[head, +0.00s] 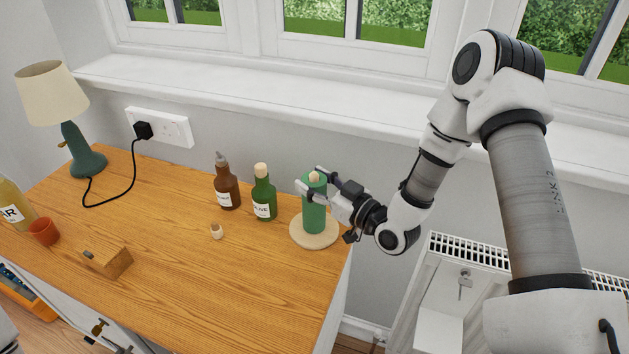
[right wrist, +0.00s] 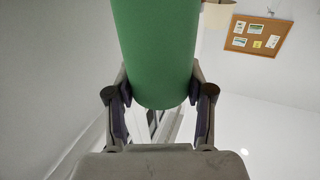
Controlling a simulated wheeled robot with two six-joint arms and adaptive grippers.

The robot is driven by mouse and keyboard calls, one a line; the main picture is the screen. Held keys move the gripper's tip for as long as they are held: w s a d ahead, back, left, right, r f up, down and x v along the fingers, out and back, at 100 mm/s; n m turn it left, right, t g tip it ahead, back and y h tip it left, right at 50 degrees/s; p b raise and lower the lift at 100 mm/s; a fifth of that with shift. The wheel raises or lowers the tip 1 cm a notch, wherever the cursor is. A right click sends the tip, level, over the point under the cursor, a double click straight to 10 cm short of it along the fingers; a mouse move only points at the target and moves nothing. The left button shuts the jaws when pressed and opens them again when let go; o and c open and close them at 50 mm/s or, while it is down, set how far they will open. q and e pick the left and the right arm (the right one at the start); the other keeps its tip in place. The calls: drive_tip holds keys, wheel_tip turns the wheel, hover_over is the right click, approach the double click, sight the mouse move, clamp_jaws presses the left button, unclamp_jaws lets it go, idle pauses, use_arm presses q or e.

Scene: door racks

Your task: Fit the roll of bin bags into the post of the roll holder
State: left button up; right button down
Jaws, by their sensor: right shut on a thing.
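The roll of bin bags (head: 314,216) is a green upright cylinder at the right end of the wooden worktop. The roll holder has a round pale wooden base (head: 299,236), and its post's rounded tip (head: 314,177) shows at the roll's top. The roll is around the post, its lower end at or very near the base; I cannot tell if they touch. My right gripper (head: 311,181) is shut on the upper part of the roll, coming from the right. In the right wrist view the roll (right wrist: 156,50) stands between the fingers. My left gripper is not in view.
A green bottle (head: 264,197) and a brown bottle (head: 227,186) stand just left of the holder. A small pale stopper (head: 216,231), wooden block (head: 108,261), orange cup (head: 43,231) and lamp (head: 75,135) are farther left. The front middle of the worktop (head: 220,290) is clear.

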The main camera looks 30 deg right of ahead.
drive_tip(key=shift+c, duration=1.7)
unclamp_jaws()
drive_tip(key=v, duration=1.2)
